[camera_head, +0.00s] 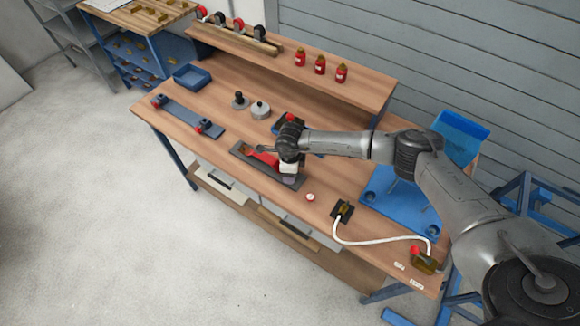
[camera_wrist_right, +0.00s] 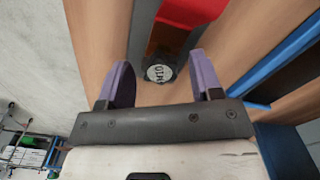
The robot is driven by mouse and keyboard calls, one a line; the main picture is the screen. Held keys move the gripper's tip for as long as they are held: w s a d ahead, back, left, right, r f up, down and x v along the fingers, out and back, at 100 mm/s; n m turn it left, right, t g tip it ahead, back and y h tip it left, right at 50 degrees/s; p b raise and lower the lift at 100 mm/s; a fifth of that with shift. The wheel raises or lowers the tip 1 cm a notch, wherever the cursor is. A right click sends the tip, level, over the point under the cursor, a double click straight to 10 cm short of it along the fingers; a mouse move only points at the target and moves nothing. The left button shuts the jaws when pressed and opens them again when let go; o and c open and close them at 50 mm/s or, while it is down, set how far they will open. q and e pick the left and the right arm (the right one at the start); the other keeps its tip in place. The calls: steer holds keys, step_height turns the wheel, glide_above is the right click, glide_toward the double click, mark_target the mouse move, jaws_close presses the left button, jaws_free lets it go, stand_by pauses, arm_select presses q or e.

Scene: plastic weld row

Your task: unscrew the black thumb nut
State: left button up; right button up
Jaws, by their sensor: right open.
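A round dark part (camera_wrist_right: 158,73) with a scalloped rim and a pale marked face shows in the right wrist view. It looks like the black thumb nut and sits at the end of a dark fixture with a red part (camera_wrist_right: 192,12). My right gripper (camera_wrist_right: 153,75) is open, with its two purple fingers to either side of this part and a gap to each. I cannot tell whether they are at its height. In the head view my right gripper and wrist cover the right end of the red fixture (camera_head: 262,157), hiding the nut. My left gripper is out of view.
A black knob-like piece (camera_head: 239,98) and a grey round piece (camera_head: 260,109) stand behind the fixture. A blue tray (camera_head: 192,76) is at the back left. A white cable (camera_head: 375,241) runs along the right. Red bottles (camera_head: 320,65) stand on the raised shelf.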

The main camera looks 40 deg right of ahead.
steer(key=m+p, duration=0.1)
steer(key=m, duration=0.2)
steer(key=shift+r, duration=0.2)
steer(key=m+p, duration=0.4)
steer(key=m, duration=0.2)
steer(key=shift+m, duration=0.3)
steer(key=shift+m+p, duration=0.7)
steer(key=shift+m, duration=0.5)
steer(key=shift+f+m, duration=0.2)
steer(key=shift+m, duration=0.6)
steer(key=shift+p, duration=0.35)
